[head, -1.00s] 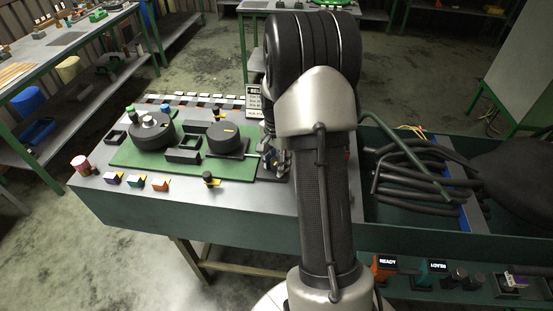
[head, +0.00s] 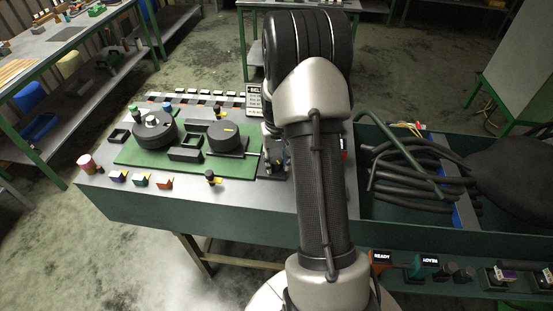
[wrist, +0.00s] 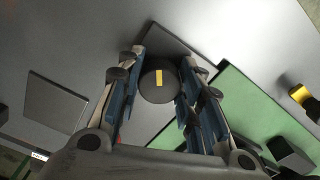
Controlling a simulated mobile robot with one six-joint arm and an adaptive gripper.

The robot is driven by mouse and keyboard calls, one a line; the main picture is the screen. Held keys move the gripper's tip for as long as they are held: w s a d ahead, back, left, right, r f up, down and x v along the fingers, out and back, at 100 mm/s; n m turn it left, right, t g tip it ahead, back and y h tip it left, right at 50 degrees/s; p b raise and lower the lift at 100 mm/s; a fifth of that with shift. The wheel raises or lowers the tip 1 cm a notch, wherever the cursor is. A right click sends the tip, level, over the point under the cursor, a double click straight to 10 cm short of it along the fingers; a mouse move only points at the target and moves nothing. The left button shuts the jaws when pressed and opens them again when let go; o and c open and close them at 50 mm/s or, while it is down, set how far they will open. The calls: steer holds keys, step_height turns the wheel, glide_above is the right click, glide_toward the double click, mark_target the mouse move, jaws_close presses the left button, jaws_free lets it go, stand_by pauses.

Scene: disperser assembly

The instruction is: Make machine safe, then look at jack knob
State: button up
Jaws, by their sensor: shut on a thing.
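In the wrist view, my gripper (wrist: 160,92) has its two blue-padded fingers on either side of a round black knob (wrist: 157,70) with a yellow mark. The gripper is shut on this knob, which sits by a dark square plate (wrist: 176,46). In the head view, my gripper (head: 274,158) is low over a dark plate at the right edge of the green panel (head: 130,155); my arm partly hides it, and the held knob cannot be made out. I cannot tell whether this is the jack knob.
The panel bears a large black dial (head: 227,137) and a round black drum (head: 155,132). A small black-and-yellow knob (head: 211,178) stands at its front edge. A red knob (head: 87,163) is at the far left. Black hoses (head: 415,175) lie in the right-hand trough. A READY display (head: 381,256) shows below.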

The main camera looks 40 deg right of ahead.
mark_target(277, 160)
steer(key=n+p, duration=0.1)
steer(key=n, duration=0.3)
steer(key=shift+n, duration=0.3)
steer(key=n, duration=0.4)
steer(key=shift+d+p, duration=0.1)
steer(key=shift+p, duration=0.2)
steer(key=shift+n, duration=0.4)
steer(key=o, duration=1.1)
steer(key=shift+c, duration=0.2)
step_height(277, 160, up, 12)
